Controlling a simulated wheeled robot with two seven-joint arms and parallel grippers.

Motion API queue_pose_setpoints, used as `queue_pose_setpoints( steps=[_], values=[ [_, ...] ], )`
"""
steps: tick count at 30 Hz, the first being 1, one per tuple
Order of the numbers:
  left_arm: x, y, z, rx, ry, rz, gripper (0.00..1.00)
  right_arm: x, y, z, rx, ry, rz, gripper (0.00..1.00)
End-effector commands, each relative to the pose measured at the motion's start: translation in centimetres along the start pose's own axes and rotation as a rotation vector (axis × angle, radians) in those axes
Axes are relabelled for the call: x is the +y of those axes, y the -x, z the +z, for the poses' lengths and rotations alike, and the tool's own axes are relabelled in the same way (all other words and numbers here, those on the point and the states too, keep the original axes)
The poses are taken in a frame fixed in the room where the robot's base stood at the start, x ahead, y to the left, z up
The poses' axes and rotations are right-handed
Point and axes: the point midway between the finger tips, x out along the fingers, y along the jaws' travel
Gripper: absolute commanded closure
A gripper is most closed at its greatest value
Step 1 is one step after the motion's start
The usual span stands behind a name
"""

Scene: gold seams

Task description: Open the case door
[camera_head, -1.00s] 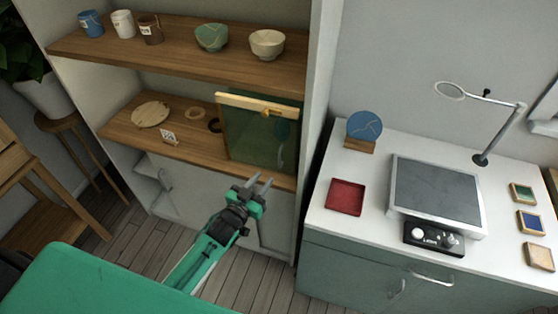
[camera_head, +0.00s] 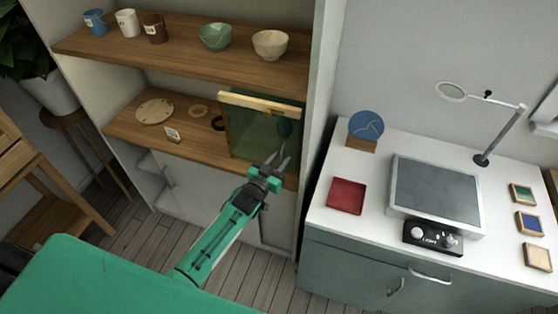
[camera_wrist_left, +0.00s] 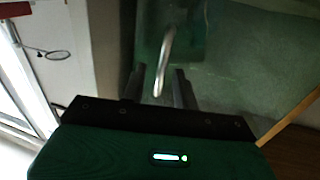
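The case (camera_head: 258,103) stands on the lower shelf at its right end, with a pale wooden top frame and a greenish glass door (camera_head: 248,138). The door looks shut. My left gripper (camera_head: 277,160) is open and empty in front of the lower right of the door. In the left wrist view, a curved metal handle (camera_wrist_left: 166,48) shows on the glass. Its lower end lies in the picture between the two fingers of my left gripper (camera_wrist_left: 160,74), with a gap on each side. I cannot tell how deep it sits between them. My right gripper is out of view.
A wooden disc (camera_head: 154,111), a small card (camera_head: 172,135) and rings lie left of the case. Cups and bowls (camera_head: 270,44) stand on the shelf above. A white upright wall (camera_head: 318,130) is close on the right, then a worktop with a red tray (camera_head: 346,196).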

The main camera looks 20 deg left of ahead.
Motion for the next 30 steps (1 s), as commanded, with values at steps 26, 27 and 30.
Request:
queue_pose_setpoints(
  steps=[26,27,30],
  values=[
    [-0.8,2.9,0.0,-0.003,-0.006,0.114,1.00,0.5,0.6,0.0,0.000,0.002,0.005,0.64],
    [-1.0,3.4,0.0,-0.003,-0.007,0.133,1.00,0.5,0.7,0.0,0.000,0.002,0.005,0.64],
    [-1.5,4.7,0.0,-0.004,-0.007,0.184,1.00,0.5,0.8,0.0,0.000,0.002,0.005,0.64]
  ],
)
